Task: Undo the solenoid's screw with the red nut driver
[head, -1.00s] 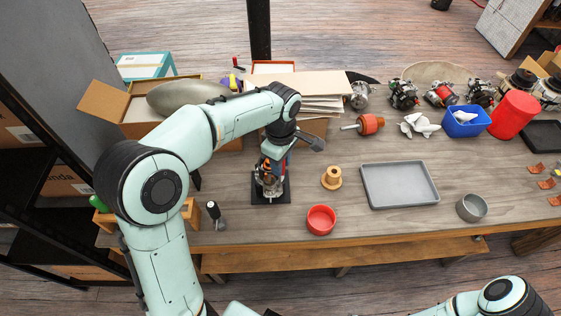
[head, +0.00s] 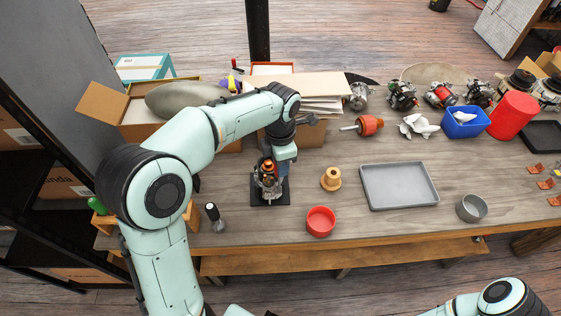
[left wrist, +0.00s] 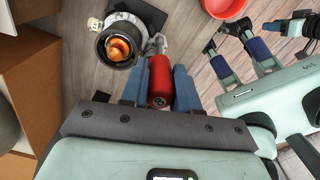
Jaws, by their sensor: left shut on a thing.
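My left gripper (head: 281,168) is shut on the red nut driver. In the left wrist view the driver's red handle (left wrist: 160,80) is between the blue fingers of the left gripper (left wrist: 160,85). The alternator assembly (head: 267,187), with an orange-copper centre, stands on a black base (head: 257,198); it also shows in the left wrist view (left wrist: 119,46). The driver's far end points toward metal parts at its side; contact cannot be told. The solenoid and its screw are not clearly made out. My right gripper (left wrist: 226,38) shows open and empty in the left wrist view.
A red bowl (head: 320,221), a wooden spool (head: 331,178) and a grey tray (head: 399,186) lie right of the base. A black-handled tool (head: 214,214) stands at left. Cardboard boxes (head: 105,100) are behind. Wood between spool and tray is clear.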

